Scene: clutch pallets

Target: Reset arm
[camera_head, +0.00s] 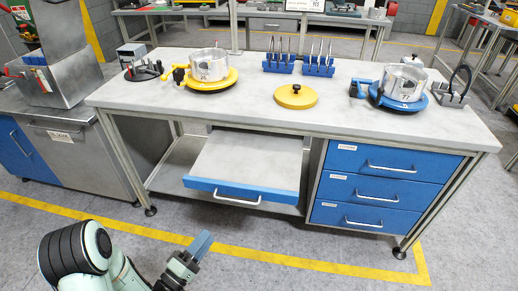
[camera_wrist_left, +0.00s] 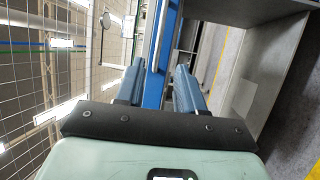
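My left gripper (camera_head: 202,243) is low in the head view, in front of the workbench, with its blue fingers pointing up and right. It appears just below and in front of the pulled-out drawer (camera_head: 241,193). In the left wrist view the two fingers of the gripper (camera_wrist_left: 158,82) stand apart with nothing held between them. A blue strip (camera_wrist_left: 157,75) of furniture shows beyond the gap. My right arm and gripper are not in view.
The workbench (camera_head: 360,121) carries a yellow round fixture (camera_head: 226,79), a yellow disc (camera_head: 296,96), blue tool racks (camera_head: 279,66) and a blue round fixture (camera_head: 408,103). A blue drawer cabinet (camera_head: 384,188) is at the right. The floor (camera_head: 300,253) in front is clear.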

